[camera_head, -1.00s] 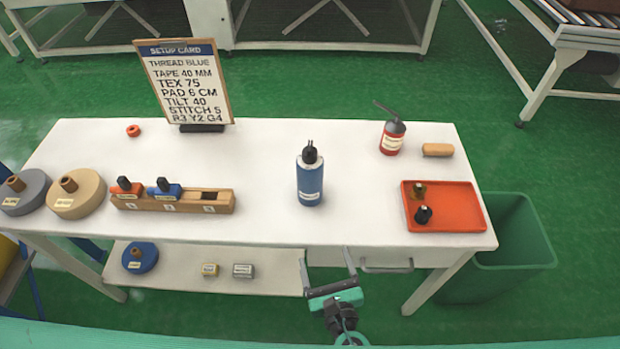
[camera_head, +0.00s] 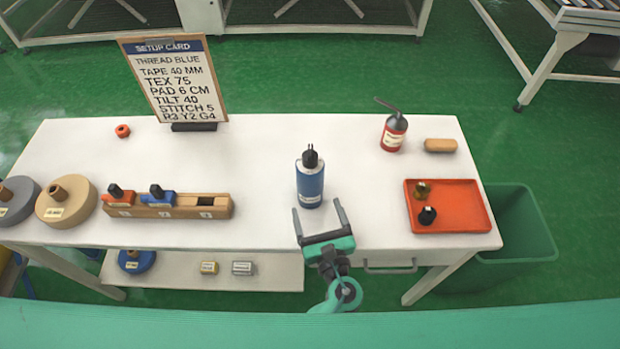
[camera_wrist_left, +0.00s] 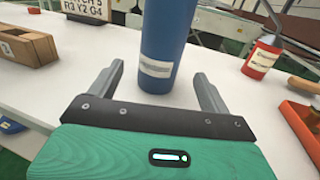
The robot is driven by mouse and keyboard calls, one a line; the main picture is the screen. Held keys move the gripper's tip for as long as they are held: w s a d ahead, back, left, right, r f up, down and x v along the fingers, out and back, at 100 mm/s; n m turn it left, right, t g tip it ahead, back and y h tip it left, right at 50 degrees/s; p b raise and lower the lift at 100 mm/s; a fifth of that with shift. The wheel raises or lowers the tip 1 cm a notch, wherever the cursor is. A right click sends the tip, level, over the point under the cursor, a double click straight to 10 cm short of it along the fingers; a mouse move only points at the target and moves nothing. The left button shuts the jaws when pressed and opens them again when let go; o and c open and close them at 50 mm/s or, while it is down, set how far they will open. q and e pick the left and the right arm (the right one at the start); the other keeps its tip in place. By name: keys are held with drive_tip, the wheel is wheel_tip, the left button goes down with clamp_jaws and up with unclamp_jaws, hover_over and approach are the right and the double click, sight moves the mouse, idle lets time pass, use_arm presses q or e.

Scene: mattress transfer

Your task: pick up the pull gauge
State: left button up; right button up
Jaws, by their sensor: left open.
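The pull gauge (camera_head: 310,183) appears to be the blue upright cylinder with a black top and small prongs, standing on the white table (camera_head: 265,155). In the left wrist view the gauge (camera_wrist_left: 163,40) shows its blue body and a pale label; its top is cut off. My left gripper (camera_head: 317,206) is open and empty at the table's front side, just before the gauge. In the left wrist view its two fingers (camera_wrist_left: 159,69) point towards the gauge, one on each side of it in the picture. Contact does not show. My right gripper is out of view.
A red extinguisher-like bottle (camera_head: 394,133) and an orange tray (camera_head: 465,222) with two small parts stand to the right. A wooden holder (camera_head: 213,212) and spools (camera_head: 68,205) are left. A setup card (camera_head: 175,80) stands behind. The table around the gauge is clear.

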sight(314, 197)
use_arm(q)
drive_tip(key=shift+x, duration=1.1)
drive_tip(key=shift+w, duration=0.35)
drive_tip(key=shift+w+a+r+p, duration=0.15)
drive_tip(key=shift+w+p, duration=0.2)
drive_tip(key=shift+w, duration=0.2)
drive_tip(key=shift+w+a+r+p, duration=0.15)
drive_tip(key=shift+w+p, duration=0.15)
drive_tip(key=shift+w, duration=0.3)
drive_tip(key=shift+x, duration=1.1)
drive_tip(key=shift+w+f, duration=0.1)
drive_tip(key=shift+f, duration=0.05)
drive_tip(key=shift+c, duration=0.2)
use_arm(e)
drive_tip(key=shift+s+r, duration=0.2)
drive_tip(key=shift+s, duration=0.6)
use_arm(q)
drive_tip(key=c, duration=1.5)
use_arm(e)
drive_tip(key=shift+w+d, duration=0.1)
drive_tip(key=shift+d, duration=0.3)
